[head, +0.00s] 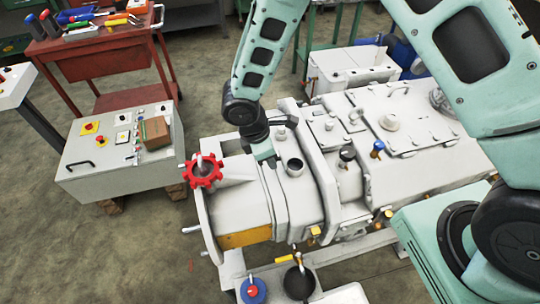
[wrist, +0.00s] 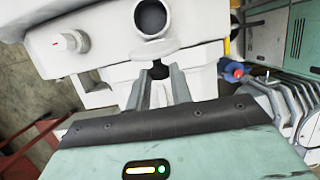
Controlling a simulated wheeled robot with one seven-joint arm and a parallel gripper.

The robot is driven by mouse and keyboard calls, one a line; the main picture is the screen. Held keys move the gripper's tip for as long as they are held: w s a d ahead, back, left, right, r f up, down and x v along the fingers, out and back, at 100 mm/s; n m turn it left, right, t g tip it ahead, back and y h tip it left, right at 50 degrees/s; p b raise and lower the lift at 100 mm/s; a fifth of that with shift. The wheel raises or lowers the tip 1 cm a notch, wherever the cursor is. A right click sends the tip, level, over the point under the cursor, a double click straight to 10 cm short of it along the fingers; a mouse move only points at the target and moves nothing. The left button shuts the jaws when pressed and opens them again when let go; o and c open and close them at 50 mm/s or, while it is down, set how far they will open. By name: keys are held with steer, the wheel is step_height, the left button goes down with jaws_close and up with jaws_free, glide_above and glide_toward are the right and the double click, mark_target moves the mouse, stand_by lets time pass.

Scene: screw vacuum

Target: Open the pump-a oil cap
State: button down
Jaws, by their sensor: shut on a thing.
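The pump (head: 235,215) is a large off-white machine in the head view. On its top stands a short round port with a dark mouth (head: 294,166), also seen at the top of the wrist view (wrist: 150,17). A small rounded white piece, seemingly the oil cap (wrist: 156,47), sits beside that mouth, away from it toward my fingers. My gripper (wrist: 160,90) is just left of the port in the head view (head: 264,152). Its fingers are closed in on a small dark part below the cap. The exact contact is mostly hidden.
A red handwheel (head: 203,171) stands left of the gripper. A black-topped fitting (head: 347,155) and a blue one (head: 377,147) rise to the right. A grey control box (head: 120,150) and red cart (head: 95,55) stand on the left, with open floor below them.

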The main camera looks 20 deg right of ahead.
steer(key=c, duration=1.3)
jaws_free()
steer(key=b+v, duration=0.2)
steer(key=v, duration=1.5)
steer(key=shift+a+r, duration=0.1)
steer(key=shift+r, duration=0.15)
steer(key=s+d+r+m+y, duration=0.1)
steer(key=s+d+m, duration=0.1)
steer(key=s, duration=0.4)
steer(key=s+d+r+m+y, duration=0.1)
steer(key=s+d+m, duration=0.1)
steer(key=s+m, duration=0.2)
steer(key=s+d+r+m+y, duration=0.1)
steer(key=s+m, duration=0.3)
steer(key=s, duration=0.6)
steer(key=shift+d+r+y, duration=0.4)
steer(key=shift+d+r, duration=0.2)
steer(key=shift+d, duration=0.3)
